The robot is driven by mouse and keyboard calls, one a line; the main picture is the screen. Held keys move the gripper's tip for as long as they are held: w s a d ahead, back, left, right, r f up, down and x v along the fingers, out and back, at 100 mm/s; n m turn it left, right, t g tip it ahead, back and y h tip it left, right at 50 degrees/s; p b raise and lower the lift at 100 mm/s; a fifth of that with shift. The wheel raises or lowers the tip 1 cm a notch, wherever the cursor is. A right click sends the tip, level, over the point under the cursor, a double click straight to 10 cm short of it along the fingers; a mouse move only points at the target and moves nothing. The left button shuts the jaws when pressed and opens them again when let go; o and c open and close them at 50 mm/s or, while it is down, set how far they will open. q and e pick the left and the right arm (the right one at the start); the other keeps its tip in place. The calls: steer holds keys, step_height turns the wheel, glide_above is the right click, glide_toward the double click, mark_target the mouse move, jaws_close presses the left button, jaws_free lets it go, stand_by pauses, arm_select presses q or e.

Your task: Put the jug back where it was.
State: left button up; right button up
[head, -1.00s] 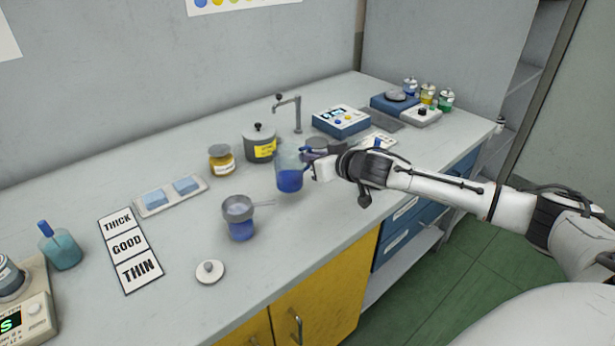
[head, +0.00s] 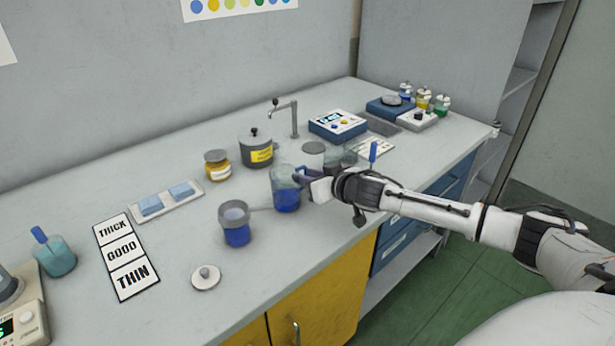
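The jug (head: 286,197) is clear with blue liquid in its lower part. It stands upright, at or just above the grey worktop, in the middle of the head view; I cannot tell if its base touches. My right gripper (head: 303,177) is at the jug's right side, with its fingers closed around the handle. The fingers partly hide the handle. My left gripper is not in view.
A cup of blue liquid with a sieve (head: 235,222) stands left of the jug, its handle pointing toward the jug. A white lid (head: 206,277) lies in front. A grey pot (head: 257,150) and amber jar (head: 217,165) stand behind. A glass vessel (head: 350,156) is behind my gripper.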

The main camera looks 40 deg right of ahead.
steer(key=shift+r, duration=0.25)
steer(key=shift+s, duration=0.3)
steer(key=v, duration=0.9)
steer(key=shift+s, duration=0.3)
steer(key=shift+v, duration=0.9)
steer(key=shift+r, duration=0.1)
